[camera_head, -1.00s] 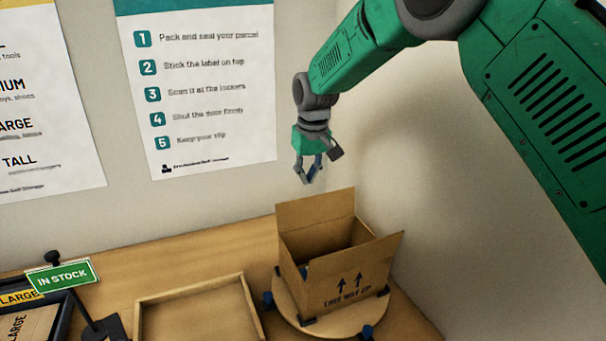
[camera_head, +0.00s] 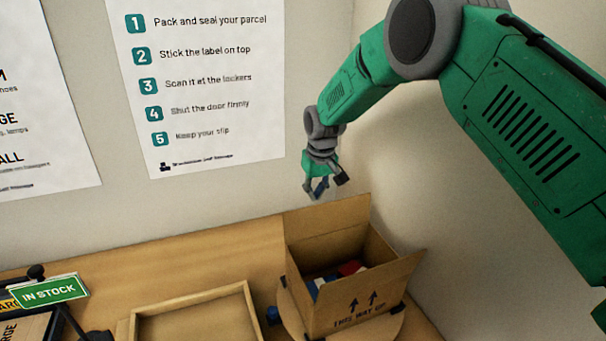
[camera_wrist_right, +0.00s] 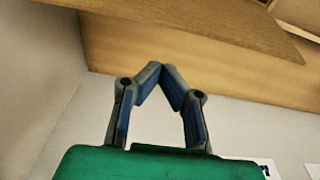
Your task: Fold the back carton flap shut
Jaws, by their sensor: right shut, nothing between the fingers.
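The open carton (camera_head: 345,300) stands on a round wooden turntable (camera_head: 393,325) in the head view. Its back flap (camera_head: 328,217) stands up, leaning slightly backward. My right gripper (camera_head: 316,193) is shut and empty, behind and just above the top edge of the back flap. In the right wrist view, the shut fingertips (camera_wrist_right: 161,68) meet below a brown cardboard edge, likely the back flap (camera_wrist_right: 190,22); a gap to it seems to remain. My left gripper is not in view.
Red, blue and white items (camera_head: 345,270) lie inside the carton. An empty wooden tray (camera_head: 190,297) is left of it. An IN STOCK sign (camera_head: 50,291) stands at far left. Walls rise close behind and to the right.

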